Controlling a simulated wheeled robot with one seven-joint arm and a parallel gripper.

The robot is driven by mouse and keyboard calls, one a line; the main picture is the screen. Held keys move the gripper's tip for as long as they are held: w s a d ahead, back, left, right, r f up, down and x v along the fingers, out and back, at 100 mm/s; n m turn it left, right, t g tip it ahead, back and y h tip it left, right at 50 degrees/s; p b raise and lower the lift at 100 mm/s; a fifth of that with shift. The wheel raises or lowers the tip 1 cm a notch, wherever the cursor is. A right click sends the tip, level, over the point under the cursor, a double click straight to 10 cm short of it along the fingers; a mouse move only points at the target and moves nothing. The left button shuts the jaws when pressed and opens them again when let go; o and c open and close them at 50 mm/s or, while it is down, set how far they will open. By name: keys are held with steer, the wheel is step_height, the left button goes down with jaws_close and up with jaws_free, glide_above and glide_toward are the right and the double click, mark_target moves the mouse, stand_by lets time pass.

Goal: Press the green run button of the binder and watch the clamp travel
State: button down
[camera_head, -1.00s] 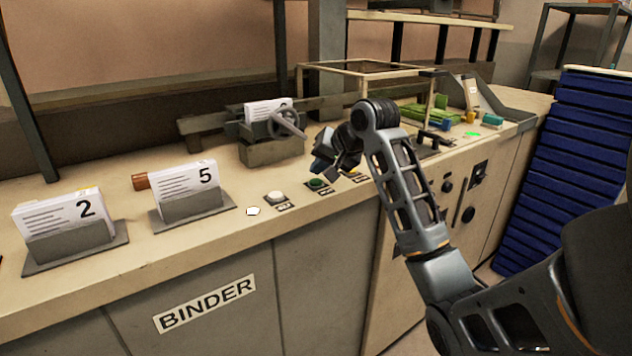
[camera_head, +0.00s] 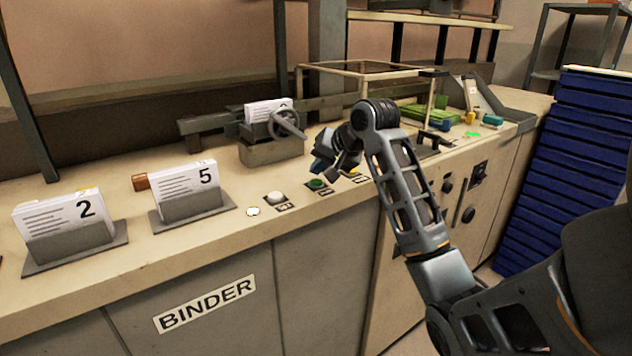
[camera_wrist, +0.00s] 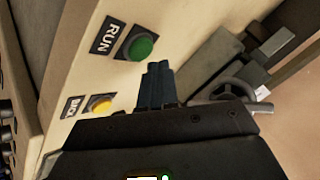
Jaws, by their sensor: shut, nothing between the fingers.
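The green run button (camera_head: 316,184) sits on the binder's front ledge. It also shows in the wrist view (camera_wrist: 139,46) beside a RUN label (camera_wrist: 107,35). My gripper (camera_wrist: 158,68) is shut and empty, with its blue fingertips close beside the green button in the wrist view. In the head view my gripper (camera_head: 322,166) is just above and behind the button; I cannot tell whether they touch. The clamp (camera_head: 272,150) with its handwheel (camera_head: 288,124) stands behind, holding a white stack of sheets (camera_head: 262,110).
A white button (camera_head: 276,197) is left of the green one, and a yellow button (camera_wrist: 101,104) is on the other side. Card stacks numbered 2 (camera_head: 68,214) and 5 (camera_head: 188,180) stand in holders at left. A wire-frame guard (camera_head: 365,68) rises behind my arm.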

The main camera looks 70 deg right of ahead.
steer(key=shift+f, duration=0.15)
stand_by(0.4)
steer(key=shift+f, duration=0.3)
